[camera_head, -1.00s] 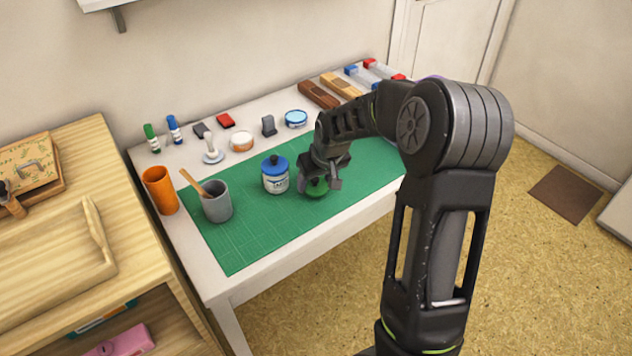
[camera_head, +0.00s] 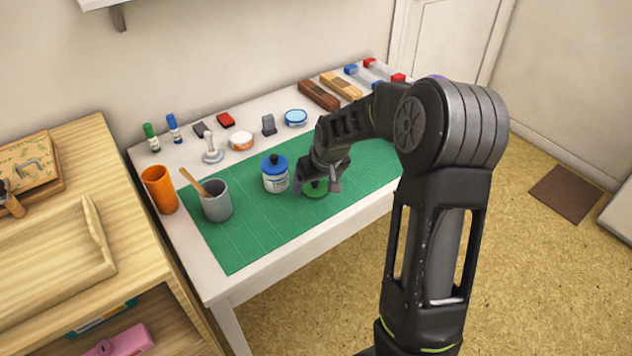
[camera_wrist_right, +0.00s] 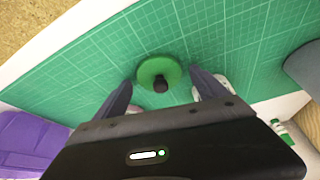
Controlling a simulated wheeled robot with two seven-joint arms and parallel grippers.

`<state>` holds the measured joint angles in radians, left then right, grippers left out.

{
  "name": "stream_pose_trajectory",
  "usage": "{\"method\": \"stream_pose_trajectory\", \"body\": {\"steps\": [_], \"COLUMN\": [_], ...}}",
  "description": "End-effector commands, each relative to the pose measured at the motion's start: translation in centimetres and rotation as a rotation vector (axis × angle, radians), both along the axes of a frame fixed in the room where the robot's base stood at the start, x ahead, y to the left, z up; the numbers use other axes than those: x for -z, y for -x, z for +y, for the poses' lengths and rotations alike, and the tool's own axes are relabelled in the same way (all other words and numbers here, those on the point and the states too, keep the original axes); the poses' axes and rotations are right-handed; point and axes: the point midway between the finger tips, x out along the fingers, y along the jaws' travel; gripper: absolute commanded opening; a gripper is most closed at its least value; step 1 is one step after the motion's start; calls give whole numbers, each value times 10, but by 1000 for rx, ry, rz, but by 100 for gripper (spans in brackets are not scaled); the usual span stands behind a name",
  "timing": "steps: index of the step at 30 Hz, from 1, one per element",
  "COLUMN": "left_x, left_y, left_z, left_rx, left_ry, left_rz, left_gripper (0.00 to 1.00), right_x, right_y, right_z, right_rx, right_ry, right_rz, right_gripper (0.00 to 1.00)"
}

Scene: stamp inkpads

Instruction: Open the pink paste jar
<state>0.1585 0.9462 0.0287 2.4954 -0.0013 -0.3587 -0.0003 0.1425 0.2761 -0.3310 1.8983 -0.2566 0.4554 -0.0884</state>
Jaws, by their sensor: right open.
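No jar that I can make out as pink shows in either view. A round green lid (camera_head: 315,193) with a black knob sits low over the cutting mat, under my right gripper (camera_head: 316,188). In the right wrist view the green lid (camera_wrist_right: 152,70) lies between the spread fingers of the right gripper (camera_wrist_right: 161,84), with its knob near the fingertips. The gripper is open and holds nothing. I cannot tell whether a jar body is under this lid. A white labelled jar (camera_head: 275,182) with a blue knobbed lid stands upright just left of the gripper. My left gripper is out of view.
The green cutting mat (camera_head: 245,245) is clear at the front. A grey cup (camera_head: 217,207) with a wooden stick and an orange cup (camera_head: 160,190) stand left. Stamps, pads, glue sticks and wooden blocks (camera_head: 318,95) line the back. A purple object (camera_wrist_right: 35,140) shows in the wrist view.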

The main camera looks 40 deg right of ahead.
Motion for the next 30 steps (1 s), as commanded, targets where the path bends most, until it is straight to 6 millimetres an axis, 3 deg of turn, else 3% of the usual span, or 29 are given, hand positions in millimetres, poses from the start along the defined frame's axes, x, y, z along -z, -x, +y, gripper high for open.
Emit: {"method": "stream_pose_trajectory", "body": {"steps": [8,21,30], "left_x": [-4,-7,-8], "left_y": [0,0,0], "left_z": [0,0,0], "left_rx": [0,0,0], "left_ry": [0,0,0], "left_rz": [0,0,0], "left_gripper": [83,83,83], "right_x": [-22,-101,-114], "right_y": [6,38,45], "right_z": [1,9,10], "right_rx": [0,0,0], "right_ry": [1,0,0], "right_rz": [-4,-5,1], "right_gripper": [83,83,83]}}
